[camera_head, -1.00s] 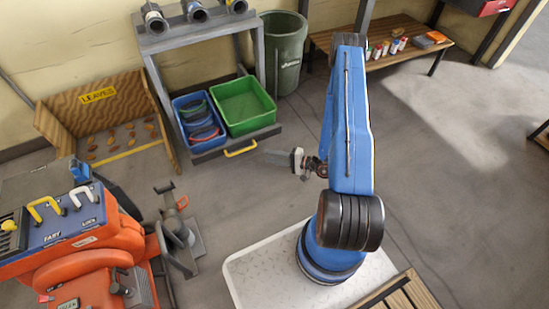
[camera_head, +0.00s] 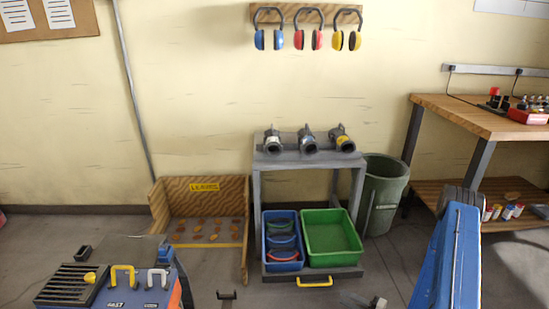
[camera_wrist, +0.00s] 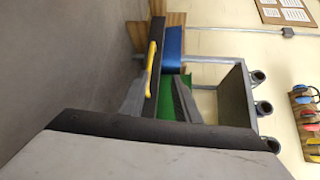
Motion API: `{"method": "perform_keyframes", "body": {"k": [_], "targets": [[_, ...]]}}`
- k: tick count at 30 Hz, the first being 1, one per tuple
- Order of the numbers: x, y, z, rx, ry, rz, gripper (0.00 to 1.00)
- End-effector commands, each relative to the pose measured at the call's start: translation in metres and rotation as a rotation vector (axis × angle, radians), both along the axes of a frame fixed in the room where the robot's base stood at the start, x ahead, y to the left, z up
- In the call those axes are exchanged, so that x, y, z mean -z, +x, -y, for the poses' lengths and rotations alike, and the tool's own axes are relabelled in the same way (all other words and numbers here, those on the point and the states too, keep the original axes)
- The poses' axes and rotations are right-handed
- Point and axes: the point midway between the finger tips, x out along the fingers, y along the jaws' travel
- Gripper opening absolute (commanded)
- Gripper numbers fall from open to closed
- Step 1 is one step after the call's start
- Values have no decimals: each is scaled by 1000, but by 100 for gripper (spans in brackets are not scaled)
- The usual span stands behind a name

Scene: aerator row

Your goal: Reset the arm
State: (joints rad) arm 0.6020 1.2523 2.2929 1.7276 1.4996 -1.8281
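My blue arm (camera_head: 450,262) rises at the lower right of the head view. My gripper (camera_head: 376,302) shows only in small part at the bottom edge there, in front of the floor. In the wrist view, the two dark fingers of my gripper (camera_wrist: 160,84) stand apart with nothing held between them. The wrist picture is turned sideways, and the grey housing fills its bottom.
A grey stand (camera_head: 257,188) holds several nozzles on top, and its lower tray carries a blue bin (camera_head: 267,262) and a green bin (camera_head: 330,262). A bin (camera_head: 383,195) and wooden bench (camera_head: 470,118) stand right.

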Motion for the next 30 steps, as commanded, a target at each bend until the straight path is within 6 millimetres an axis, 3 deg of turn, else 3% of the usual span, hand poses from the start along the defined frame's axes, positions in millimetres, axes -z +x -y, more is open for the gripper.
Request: {"method": "perform_keyframes", "body": {"k": [5,14,30], "targets": [[-53,9,-14,-116,8,10,29],[-135,6,-43,-320,-4,-4,29],[-256,-36,-88,-644,-151,-77,29]]}}
